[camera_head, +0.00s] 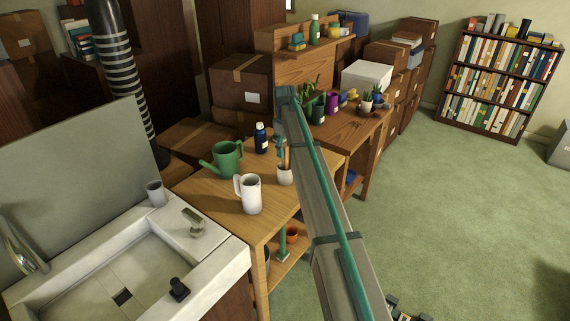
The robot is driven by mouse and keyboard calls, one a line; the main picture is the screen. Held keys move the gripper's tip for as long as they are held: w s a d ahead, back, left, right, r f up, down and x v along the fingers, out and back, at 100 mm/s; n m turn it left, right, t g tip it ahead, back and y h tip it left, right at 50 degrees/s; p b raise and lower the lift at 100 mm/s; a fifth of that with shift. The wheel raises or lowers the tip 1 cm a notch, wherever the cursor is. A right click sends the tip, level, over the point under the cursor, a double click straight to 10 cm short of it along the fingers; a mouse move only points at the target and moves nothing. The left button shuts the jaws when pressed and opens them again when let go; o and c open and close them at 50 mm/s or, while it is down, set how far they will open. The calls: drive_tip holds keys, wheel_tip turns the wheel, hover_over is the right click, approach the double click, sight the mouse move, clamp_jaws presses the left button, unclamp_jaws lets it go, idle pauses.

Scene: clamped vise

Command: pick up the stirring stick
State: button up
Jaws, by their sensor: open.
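A small white cup (285,175) stands on the wooden table. A thin brownish stick (287,157) rises upright from it; this looks like the stirring stick, though it is small and partly crowded by my gripper and arm. My arm reaches in from the bottom right, across the table. What looks like my gripper (279,146), small and teal, is just above the cup, close beside the stick's upper part. It is open. I cannot tell whether the stick lies between the fingers or touches them.
A white pitcher (249,194), green watering can (226,159) and dark blue bottle (261,138) stand close left of the cup. A sink (140,262) with a grey cup (156,193) is at lower left. Potted plants (367,104) stand on the farther bench.

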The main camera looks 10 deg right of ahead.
sight(285, 158)
drive_tip(key=shift+f+p, duration=1.1)
drive_tip(key=shift+f, duration=1.45)
clamp_jaws()
drive_tip(key=shift+w+r, duration=0.1)
